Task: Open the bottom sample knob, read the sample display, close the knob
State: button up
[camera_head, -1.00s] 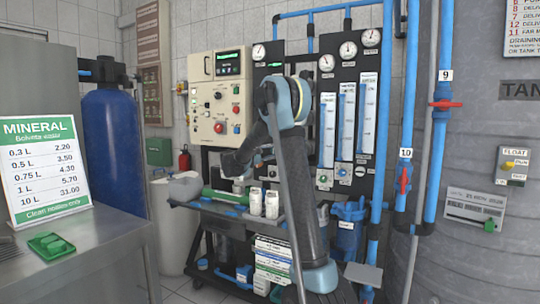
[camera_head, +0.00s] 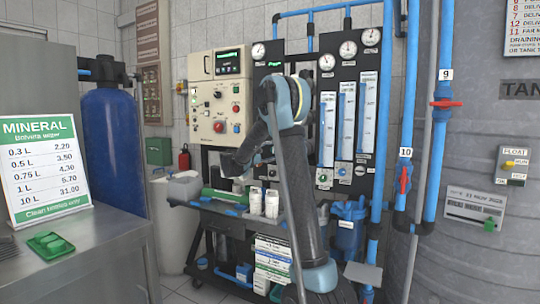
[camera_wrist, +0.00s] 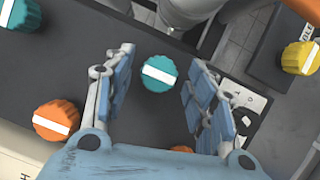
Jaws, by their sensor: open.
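My gripper (camera_wrist: 160,90) is open, with its blue-padded fingers on either side of a teal knob (camera_wrist: 158,73) with a white bar. The knob lies beyond the fingertips in the picture; I cannot tell whether they touch it. No label shows which knob is the bottom sample one. In the head view my gripper (camera_head: 232,165) is a dark shape below the beige control box (camera_head: 220,92). A green-lit display (camera_head: 228,63) is on that box, and a smaller green display (camera_head: 274,64) is on the black panel; their text is too small to read.
The wrist view shows another teal knob (camera_wrist: 18,15), an orange knob (camera_wrist: 57,120) and a yellow knob (camera_wrist: 300,58). A second orange knob (camera_wrist: 182,149) is partly hidden by my gripper. White bottles (camera_head: 256,201) stand on the cart below. Blue pipes (camera_head: 405,110) run at right.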

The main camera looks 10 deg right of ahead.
jog(key=v, duration=1.2)
jog(key=s+d+f+m+g+y, duration=0.25)
jog(key=s+d+f, duration=0.25)
jog(key=s+d, duration=0.55)
jog(key=s+d+f+m+g+y, duration=0.1)
jog(key=s+d+f+g+y, duration=0.25)
jog(key=s+d, duration=0.65)
jog(key=s+a+f+m+y, duration=0.1)
jog(key=s+a+f+y, duration=0.2)
jog(key=s+f, duration=0.3)
jog(key=s+a+f+m+g+y, duration=0.1)
jog(key=s+f, duration=0.6)
jog(key=s, duration=0.7)
jog(key=s+a+f+m+y, duration=0.3)
jog(key=s+a+f+y, duration=0.3)
jog(key=s, duration=0.4)
jog(key=shift+f+g, duration=0.4)
